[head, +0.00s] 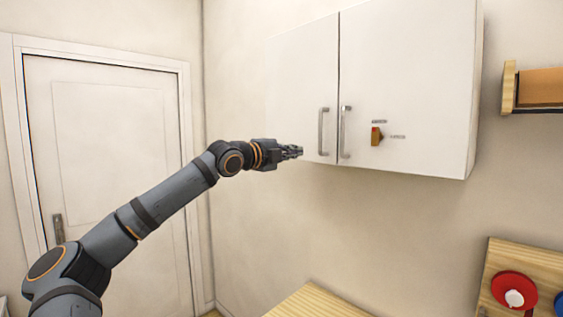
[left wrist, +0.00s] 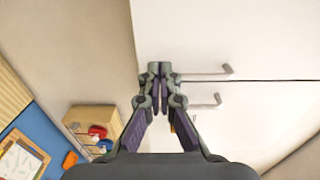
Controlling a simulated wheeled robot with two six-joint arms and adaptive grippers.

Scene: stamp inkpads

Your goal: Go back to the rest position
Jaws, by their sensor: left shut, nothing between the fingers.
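My left gripper (head: 299,152) is at the end of my outstretched left arm, in front of the left door of a white wall cabinet (head: 410,70). In the left wrist view its fingers (left wrist: 160,70) are together with nothing between them. Two grey bar handles, the left one (head: 323,131) and the right one (head: 345,132), are to the right of the fingertips in the head view, and I see no contact. Both cabinet doors look closed. My right gripper is in neither view.
A small brown and red piece (head: 376,136) is on the right cabinet door. A wooden board (head: 497,260) with a red round thing (head: 514,290) is at the lower right. A wooden top (head: 318,303) is at the bottom. A white door (head: 110,130) is at the left.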

